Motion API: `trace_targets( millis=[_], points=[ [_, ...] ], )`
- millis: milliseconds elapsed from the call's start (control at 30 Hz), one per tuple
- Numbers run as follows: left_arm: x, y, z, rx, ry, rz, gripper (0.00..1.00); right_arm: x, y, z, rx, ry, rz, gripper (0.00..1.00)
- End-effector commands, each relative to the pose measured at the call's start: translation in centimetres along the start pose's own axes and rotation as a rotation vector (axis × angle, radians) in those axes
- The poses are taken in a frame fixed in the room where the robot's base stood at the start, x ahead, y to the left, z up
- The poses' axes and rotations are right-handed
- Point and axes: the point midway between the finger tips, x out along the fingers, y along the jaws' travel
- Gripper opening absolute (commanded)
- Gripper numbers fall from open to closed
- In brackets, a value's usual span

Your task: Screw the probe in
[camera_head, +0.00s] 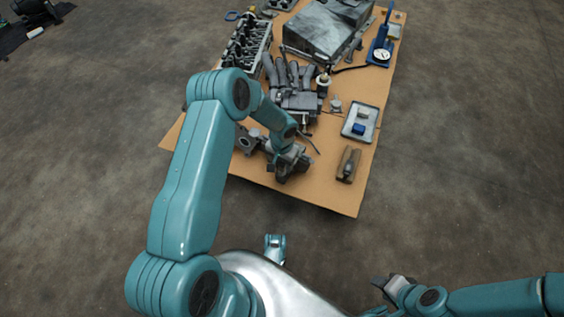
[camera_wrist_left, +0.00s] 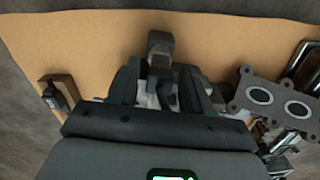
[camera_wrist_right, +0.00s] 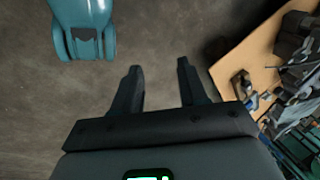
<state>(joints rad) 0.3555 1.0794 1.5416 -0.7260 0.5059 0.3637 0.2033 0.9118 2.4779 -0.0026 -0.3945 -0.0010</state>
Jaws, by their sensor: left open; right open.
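My left gripper (camera_head: 290,168) is low over the near edge of the tan table. In the left wrist view its open fingers (camera_wrist_left: 160,85) stand on either side of a grey metal part (camera_wrist_left: 160,45) with a dark block-shaped end. I cannot tell whether they touch it. A dark, slim part (camera_head: 348,169) lies in a brown holder (camera_head: 345,178) near the table's front right; it may be the probe, but it is too small to tell. My right gripper (camera_head: 390,287) is open and empty, off the table above the floor; its fingers (camera_wrist_right: 159,75) show in the right wrist view.
A tray (camera_head: 352,132) with a blue block (camera_head: 359,129) lies behind the holder. A grey manifold (camera_head: 293,97), an engine head (camera_head: 246,46), a large grey casing (camera_head: 325,32) and a blue gauge stand (camera_head: 381,50) crowd the back.

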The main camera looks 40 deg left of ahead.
Motion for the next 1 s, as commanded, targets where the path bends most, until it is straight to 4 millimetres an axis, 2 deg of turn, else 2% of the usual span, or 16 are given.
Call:
trace_targets(
  millis=[167,333,600,800,1000],
  points=[
    [-2.3,0.0,-0.1,-0.001,0.001,-0.001,0.49,-1.1,-0.4,0.4,0.004,-0.017,0.001,0.43],
    [-6.8,0.0,-0.1,0.001,0.003,-0.001,0.49,-3.2,-1.0,1.6,0.013,-0.061,0.003,0.43],
    [-13.4,0.0,-0.1,0.001,0.003,-0.001,0.49,-5.1,-2.1,2.1,-0.001,-0.078,0.0,0.43],
    [-15.9,0.0,0.0,0.001,0.001,0.0,0.49,-5.7,-2.5,2.3,-0.008,-0.085,-0.001,0.43],
    [-16.4,0.0,0.0,0.001,0.0,0.0,0.49,-5.7,-2.5,2.4,-0.01,-0.086,-0.001,0.43]
  ],
)
